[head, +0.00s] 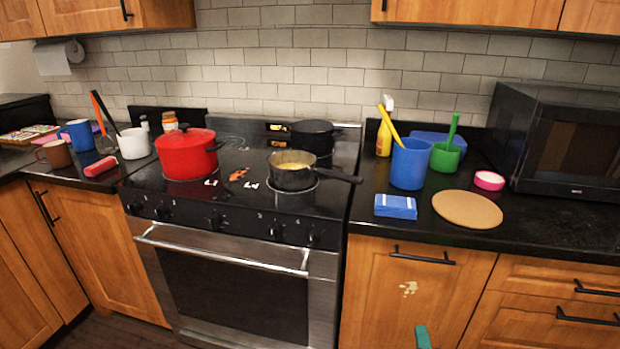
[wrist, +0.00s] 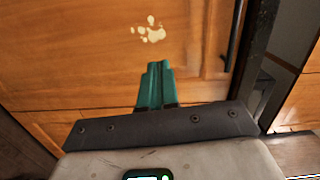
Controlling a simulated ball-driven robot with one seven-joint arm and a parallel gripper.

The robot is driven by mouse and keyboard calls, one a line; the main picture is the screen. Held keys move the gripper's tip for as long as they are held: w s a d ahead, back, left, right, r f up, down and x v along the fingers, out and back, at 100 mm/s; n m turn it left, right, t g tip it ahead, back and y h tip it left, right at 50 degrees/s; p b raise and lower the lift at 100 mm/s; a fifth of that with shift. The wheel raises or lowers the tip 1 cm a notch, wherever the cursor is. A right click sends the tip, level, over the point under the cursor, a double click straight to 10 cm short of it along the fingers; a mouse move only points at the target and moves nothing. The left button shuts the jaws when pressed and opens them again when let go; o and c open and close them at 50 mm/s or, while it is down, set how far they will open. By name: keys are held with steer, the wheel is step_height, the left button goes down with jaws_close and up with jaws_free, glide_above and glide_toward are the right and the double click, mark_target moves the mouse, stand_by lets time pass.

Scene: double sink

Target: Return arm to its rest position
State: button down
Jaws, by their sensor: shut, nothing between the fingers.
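My gripper (wrist: 154,86) shows in the wrist view as green fingers pressed together, shut and empty. It points at a wooden cabinet door (wrist: 90,50) with a pale splotch (wrist: 150,29) on it. In the head view only the green tip of my gripper (head: 423,337) shows at the bottom edge, low in front of the cabinets right of the stove. The rest of my arm is out of the head view.
A stove (head: 235,285) carries a red pot (head: 187,155), a dark saucepan (head: 292,175) and a black pot (head: 312,136). The right counter holds a blue cup (head: 410,165), a blue sponge (head: 395,206), a round board (head: 467,209) and a microwave (head: 570,140). A black door handle (head: 422,257) sticks out above my gripper.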

steer(key=s+a+n+g+y+p, duration=0.1)
steer(key=s+a+n+g+y, duration=0.3)
steer(key=s+n, duration=0.3)
steer(key=s+a+n+g+y+p, duration=0.1)
steer(key=s+a+n+g+y, duration=0.25)
steer(key=s+n, duration=0.45)
steer(key=s+d+r+n+g+h, duration=0.1)
steer(key=s+g, duration=0.2)
steer(key=s, duration=0.4)
steer(key=s+d+r+n+g+h+p, duration=0.1)
steer(key=s+r+n+g, duration=0.1)
steer(key=s, duration=0.6)
steer(key=s+d+r+n+g+h+p, duration=0.1)
steer(key=s+g, duration=0.3)
steer(key=s, duration=0.4)
steer(key=shift+d+r+h, duration=0.35)
steer(key=shift+d+r, duration=0.05)
steer(key=shift+r, duration=0.25)
